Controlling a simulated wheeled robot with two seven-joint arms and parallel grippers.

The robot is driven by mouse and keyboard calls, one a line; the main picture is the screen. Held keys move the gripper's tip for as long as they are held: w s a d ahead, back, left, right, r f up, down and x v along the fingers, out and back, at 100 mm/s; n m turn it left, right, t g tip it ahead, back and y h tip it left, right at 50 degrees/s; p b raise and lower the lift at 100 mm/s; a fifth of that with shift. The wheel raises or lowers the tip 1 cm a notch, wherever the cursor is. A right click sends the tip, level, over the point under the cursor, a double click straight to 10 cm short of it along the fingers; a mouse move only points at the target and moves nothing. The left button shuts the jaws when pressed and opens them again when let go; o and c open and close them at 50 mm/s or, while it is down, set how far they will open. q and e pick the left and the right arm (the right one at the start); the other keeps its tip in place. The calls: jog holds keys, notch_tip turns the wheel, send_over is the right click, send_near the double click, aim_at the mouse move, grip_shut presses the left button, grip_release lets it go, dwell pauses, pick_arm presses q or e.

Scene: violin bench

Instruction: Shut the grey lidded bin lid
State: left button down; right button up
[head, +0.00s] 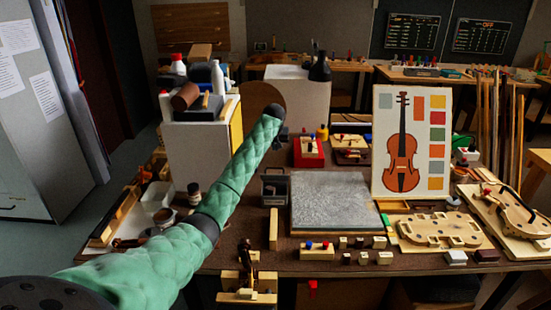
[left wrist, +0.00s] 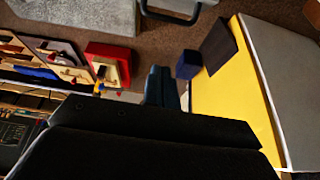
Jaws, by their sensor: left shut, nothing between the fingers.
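The grey lidded bin (head: 275,189) is a small dark grey box on the bench, just left of the grey slab. A dark upright part stands at its back top and looks like a raised lid; its exact angle is hard to tell. In the left wrist view only a dark loop-like edge of the bin (left wrist: 170,16) shows at the top; the rest is cut off. My left gripper (head: 279,142) is above the bench behind the bin, apart from it. Its fingers (left wrist: 160,86) are together and empty. My right gripper is not in view.
A pale cabinet with a yellow side (head: 236,125), loaded with bottles, stands left of the bin. A red box (head: 308,152) is behind the grey slab (head: 335,200). A wooden block (head: 273,228) lies in front of the bin. A dark blue cube (left wrist: 187,65) sits near the yellow side.

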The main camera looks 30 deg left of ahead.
pick_arm(q)
jog(key=f+p, duration=0.2)
jog(key=f, duration=0.1)
jog(key=f+p, duration=0.2)
jog(key=w+f+p, duration=0.1)
jog(key=f+p, duration=0.1)
jog(key=f, duration=0.1)
jog(key=shift+w+a+f, duration=0.1)
jog(key=shift+a+f, duration=0.25)
jog(key=shift+a, duration=0.05)
jog(key=shift+s+d+f+p, duration=0.1)
jog(key=shift+s+d+p, duration=0.1)
jog(key=shift+s+p, duration=0.15)
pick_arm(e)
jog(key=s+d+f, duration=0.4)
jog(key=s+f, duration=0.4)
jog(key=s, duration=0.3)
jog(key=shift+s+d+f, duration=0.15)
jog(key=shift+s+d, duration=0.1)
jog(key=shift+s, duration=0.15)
pick_arm(q)
jog(key=shift+f, duration=0.1)
